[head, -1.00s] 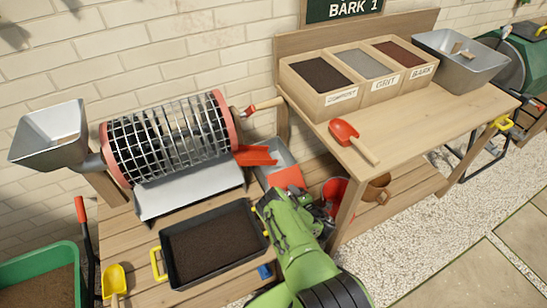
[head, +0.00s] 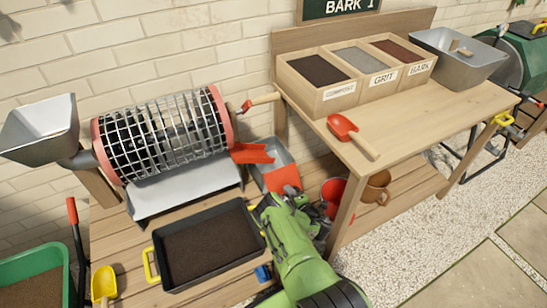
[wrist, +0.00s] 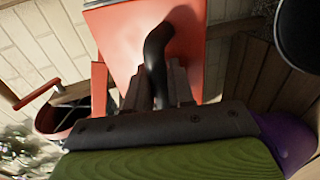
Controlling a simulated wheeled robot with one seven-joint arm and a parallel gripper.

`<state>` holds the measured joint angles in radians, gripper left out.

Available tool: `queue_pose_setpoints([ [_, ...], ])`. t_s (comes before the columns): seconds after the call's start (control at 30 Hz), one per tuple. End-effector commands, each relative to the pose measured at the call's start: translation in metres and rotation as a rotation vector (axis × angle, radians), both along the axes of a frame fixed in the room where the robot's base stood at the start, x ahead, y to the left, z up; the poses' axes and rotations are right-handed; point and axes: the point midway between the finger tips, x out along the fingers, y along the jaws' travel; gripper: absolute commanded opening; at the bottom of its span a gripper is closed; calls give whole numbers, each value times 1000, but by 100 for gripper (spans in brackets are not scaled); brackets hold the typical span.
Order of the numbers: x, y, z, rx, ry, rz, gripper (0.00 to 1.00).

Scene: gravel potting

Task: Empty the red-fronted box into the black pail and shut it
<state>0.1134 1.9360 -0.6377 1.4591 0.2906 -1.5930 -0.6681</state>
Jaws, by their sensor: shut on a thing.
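The red-fronted box (head: 284,155) is a grey metal box with a red front, under the red chute beside the sieve drum in the head view. In the wrist view its red front (wrist: 130,40) fills the upper middle, with a black curved handle (wrist: 157,50) on it. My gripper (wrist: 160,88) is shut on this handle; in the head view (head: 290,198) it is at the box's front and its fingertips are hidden. A dark round vessel, apparently the black pail (wrist: 300,35), is cut off at the wrist view's upper right. The box's contents cannot be made out.
A black tray of soil (head: 205,277) lies left of my arm. A red pail (head: 333,190) and brown pot (head: 376,188) stand under the potting bench (head: 440,105), close to its leg. A red scoop (head: 345,128) lies on the bench.

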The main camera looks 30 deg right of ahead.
Motion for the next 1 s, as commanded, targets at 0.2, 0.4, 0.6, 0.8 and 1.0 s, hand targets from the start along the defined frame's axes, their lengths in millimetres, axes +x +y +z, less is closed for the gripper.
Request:
queue_pose_setpoints([
  [0.2,-3,1,-19,13,45,-31,0],
  [0.4,-2,0,-22,12,46,-32,0],
  [0.6,7,-2,-30,10,46,-31,0],
  [0.8,10,-5,-33,9,51,-37,28],
  [1.0,11,-6,-30,5,47,-36,59],
])
